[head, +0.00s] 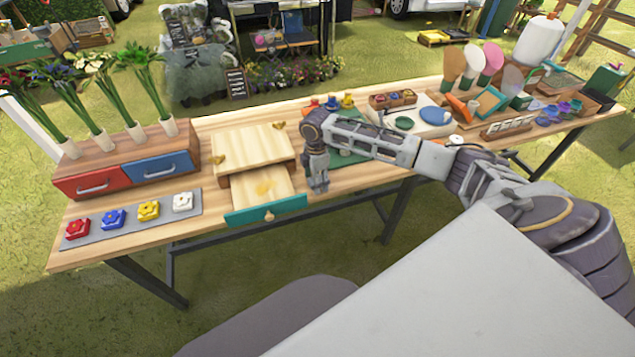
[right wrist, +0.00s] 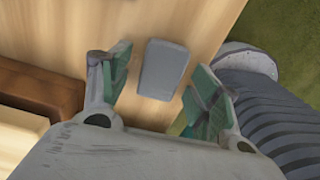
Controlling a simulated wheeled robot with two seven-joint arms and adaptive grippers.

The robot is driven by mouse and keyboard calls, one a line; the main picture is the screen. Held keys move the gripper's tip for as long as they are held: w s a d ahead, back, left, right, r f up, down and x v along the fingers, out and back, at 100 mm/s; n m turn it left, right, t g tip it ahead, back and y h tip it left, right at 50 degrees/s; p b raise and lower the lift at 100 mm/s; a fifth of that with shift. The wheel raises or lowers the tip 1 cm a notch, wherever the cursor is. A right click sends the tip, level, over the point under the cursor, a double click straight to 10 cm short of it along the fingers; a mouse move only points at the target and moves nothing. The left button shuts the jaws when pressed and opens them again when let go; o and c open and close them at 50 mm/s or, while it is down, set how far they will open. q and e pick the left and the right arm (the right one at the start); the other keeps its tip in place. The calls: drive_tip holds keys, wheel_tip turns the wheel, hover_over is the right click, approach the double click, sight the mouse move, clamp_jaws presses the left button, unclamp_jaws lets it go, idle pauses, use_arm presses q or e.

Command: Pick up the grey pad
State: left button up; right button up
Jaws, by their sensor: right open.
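The grey pad (right wrist: 163,68) is a small rounded rectangle lying flat on the wooden table (right wrist: 203,30) in the right wrist view. My right gripper (head: 319,186) points down over the front part of the table in the head view, just right of an open drawer. In the right wrist view its teal-lined fingers stand apart, one on each side of the pad, with a gap on both sides. Whether the fingers are level with the pad is hard to tell. In the head view the pad is hidden by my gripper. My left gripper is not in view.
The teal-fronted drawer (head: 265,213) is pulled out of a light wooden box (head: 252,142) close left of my right gripper. A red and blue drawer unit (head: 125,165) stands further left. Pots and tools crowd the table's right end. The table's front edge is near.

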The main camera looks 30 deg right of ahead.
drive_tip(key=shift+c, duration=0.3)
drive_tip(key=c, duration=0.8)
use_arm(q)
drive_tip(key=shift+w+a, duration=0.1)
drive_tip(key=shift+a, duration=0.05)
use_arm(e)
drive_tip(key=shift+r, duration=0.15)
drive_tip(key=shift+c, duration=0.2)
drive_tip(key=shift+r, duration=0.5)
wheel_tip(320, 180, up, 7)
drive_tip(key=shift+f, duration=0.1)
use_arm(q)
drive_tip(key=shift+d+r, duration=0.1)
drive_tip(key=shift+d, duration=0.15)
use_arm(e)
drive_tip(key=shift+r, duration=0.95)
